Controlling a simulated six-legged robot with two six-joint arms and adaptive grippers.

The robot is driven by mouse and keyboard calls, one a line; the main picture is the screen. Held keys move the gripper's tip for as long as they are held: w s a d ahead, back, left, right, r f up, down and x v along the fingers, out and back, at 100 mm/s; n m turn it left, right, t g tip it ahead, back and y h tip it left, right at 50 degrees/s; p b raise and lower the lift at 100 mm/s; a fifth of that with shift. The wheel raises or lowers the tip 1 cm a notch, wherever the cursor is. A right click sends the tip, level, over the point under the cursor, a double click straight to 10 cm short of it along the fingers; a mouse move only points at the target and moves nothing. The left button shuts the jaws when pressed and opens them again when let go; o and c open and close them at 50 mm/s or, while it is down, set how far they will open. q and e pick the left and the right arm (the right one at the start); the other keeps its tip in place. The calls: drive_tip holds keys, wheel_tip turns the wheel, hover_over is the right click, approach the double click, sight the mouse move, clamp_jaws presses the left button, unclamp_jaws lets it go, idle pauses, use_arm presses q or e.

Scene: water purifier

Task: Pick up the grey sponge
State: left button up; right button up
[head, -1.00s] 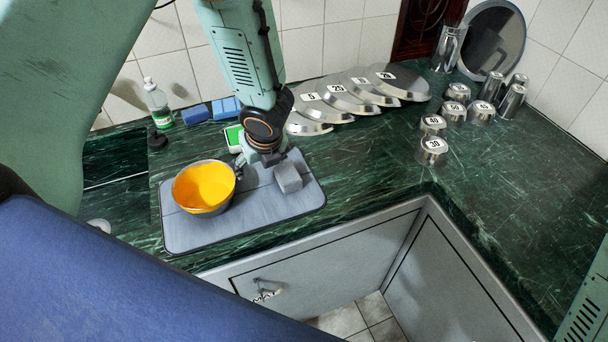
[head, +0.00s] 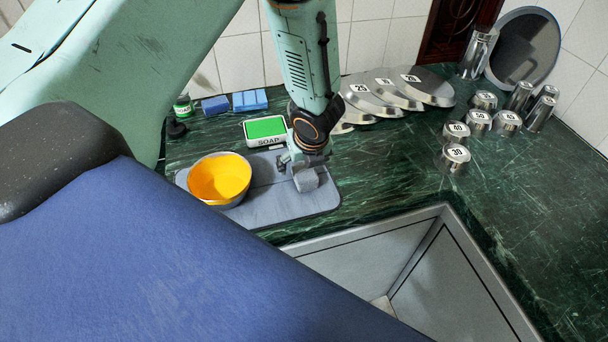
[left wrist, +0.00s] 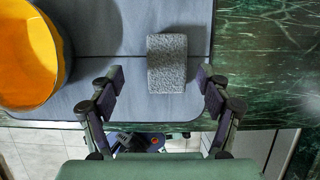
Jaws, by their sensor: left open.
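The grey sponge (head: 307,180) lies on the grey mat (head: 278,203), near its right end, partly covered by my left gripper in the head view. In the left wrist view the sponge (left wrist: 166,62) is a speckled grey block, fully visible. My left gripper (head: 299,168) is above and just behind it. In the left wrist view my left gripper (left wrist: 160,80) is open, with one finger on each side of the sponge and a gap on both sides. Nothing is held. My right gripper is not in view.
A yellow-lined bowl (head: 220,179) stands on the mat to the left of the sponge. A green soap box (head: 265,130) and blue sponges (head: 249,100) are behind. The counter's front edge is close.

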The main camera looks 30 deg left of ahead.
sight(305, 170)
use_arm(q)
drive_tip(key=f, duration=0.1)
drive_tip(key=w+f, duration=0.1)
drive_tip(key=f, duration=0.2)
drive_tip(key=shift+w, duration=0.35)
drive_tip(key=shift+a+f, duration=0.25)
drive_tip(key=shift+a, duration=0.2)
drive_tip(key=shift+s, duration=0.1)
drive_tip(key=shift+s+r, duration=0.1)
drive_tip(key=shift+r, duration=0.1)
drive_tip(key=shift+c, duration=0.4)
drive_tip(key=shift+d, duration=0.4)
drive_tip(key=c, duration=0.3)
drive_tip(key=shift+w+a+f, duration=0.1)
drive_tip(key=shift+w+a, duration=0.05)
drive_tip(key=shift+w, duration=0.1)
drive_tip(key=c, duration=0.3)
drive_tip(key=shift+s+a, duration=0.1)
drive_tip(key=shift+a, duration=0.05)
drive_tip(key=c, duration=0.3)
drive_tip(key=shift+s, duration=0.1)
drive_tip(key=shift+c, duration=0.2)
drive_tip(key=shift+d, duration=0.2)
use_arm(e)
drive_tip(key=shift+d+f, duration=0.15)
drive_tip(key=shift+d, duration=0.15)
